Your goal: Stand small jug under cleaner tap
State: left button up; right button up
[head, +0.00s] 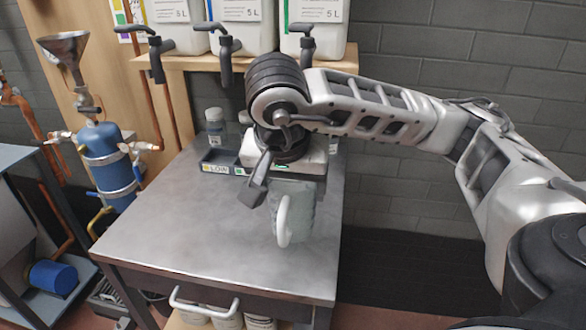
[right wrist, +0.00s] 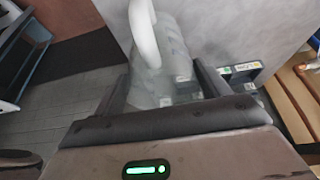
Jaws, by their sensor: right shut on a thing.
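A translucent grey jug with a white handle (head: 299,205) is over the front right part of the metal table. My right gripper (head: 285,178) is shut on the jug from behind. In the right wrist view the jug (right wrist: 168,75) sits between the two fingers (right wrist: 163,92), its handle pointing away from the palm. I cannot tell if its base touches the table. Three white 5 L canisters stand on a wooden shelf, with dark taps at left (head: 157,52), middle (head: 227,58) and right (head: 304,43). Their labels are too small to read for the cleaner. My left gripper is out of view.
A dark tray with a "LOW" label (head: 216,168) is at the back of the metal table (head: 190,215), partly hidden by my arm. A lidded jar (head: 215,127) stands behind it. A blue cylinder (head: 108,160) with copper pipes is at left. The table's left and front are clear.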

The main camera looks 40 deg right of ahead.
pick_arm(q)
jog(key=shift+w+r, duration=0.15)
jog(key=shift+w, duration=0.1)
pick_arm(e)
jog(key=w+d+f, duration=0.3)
jog(key=w+d, duration=0.5)
jog(key=d, duration=0.1)
jog(key=shift+d+f, duration=0.3)
jog(key=shift+d, duration=0.1)
jog(key=shift+f, duration=0.15)
jog(key=o, duration=1)
jog(key=shift+s, duration=0.1)
jog(key=o, duration=0.3)
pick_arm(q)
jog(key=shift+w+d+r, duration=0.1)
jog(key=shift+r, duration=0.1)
pick_arm(e)
jog(key=shift+o, duration=0.2)
